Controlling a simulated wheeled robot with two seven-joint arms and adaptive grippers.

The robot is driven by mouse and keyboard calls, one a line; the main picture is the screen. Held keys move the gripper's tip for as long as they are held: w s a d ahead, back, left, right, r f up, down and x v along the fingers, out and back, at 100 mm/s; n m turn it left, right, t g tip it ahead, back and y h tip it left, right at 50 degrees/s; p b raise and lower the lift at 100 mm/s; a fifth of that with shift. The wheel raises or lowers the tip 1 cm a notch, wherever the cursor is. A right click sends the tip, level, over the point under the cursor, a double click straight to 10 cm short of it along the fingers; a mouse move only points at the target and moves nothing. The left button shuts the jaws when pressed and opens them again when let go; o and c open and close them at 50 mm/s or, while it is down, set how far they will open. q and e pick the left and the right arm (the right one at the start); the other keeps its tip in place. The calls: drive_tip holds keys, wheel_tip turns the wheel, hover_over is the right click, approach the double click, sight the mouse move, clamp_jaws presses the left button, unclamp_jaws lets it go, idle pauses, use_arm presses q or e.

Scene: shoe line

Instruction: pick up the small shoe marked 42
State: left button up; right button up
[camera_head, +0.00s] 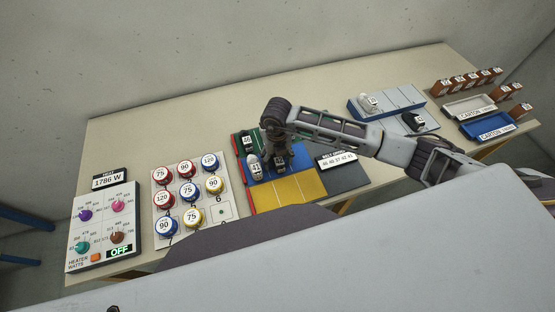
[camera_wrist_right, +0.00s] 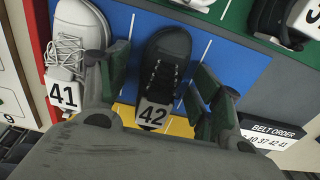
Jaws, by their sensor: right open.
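The small black shoe marked 42 (camera_wrist_right: 163,68) stands on the blue strip of the coloured mat (camera_wrist_right: 235,62). In the head view this shoe (camera_head: 280,164) shows just under my right gripper (camera_head: 273,150). In the right wrist view my right gripper (camera_wrist_right: 160,85) is open, with one green-grey finger on each side of the shoe. The shoe sits between the fingers and does not look gripped. A white shoe marked 41 (camera_wrist_right: 78,45) stands close to the left finger; it also shows in the head view (camera_head: 255,167). My left gripper is not in view.
A belt order sign (camera_head: 337,159) lies right of the mat. A board of coloured round knobs (camera_head: 187,190) and a heater panel (camera_head: 104,225) stand at the left. A blue-edged rack (camera_head: 385,101) with shoes and carton trays (camera_head: 486,126) stand at the right.

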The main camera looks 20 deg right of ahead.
idle(0.4)
drive_tip(key=c, duration=1.1)
drive_tip(key=shift+r, duration=0.1)
drive_tip(key=shift+r+b, duration=0.75)
drive_tip(key=shift+r, duration=4.15)
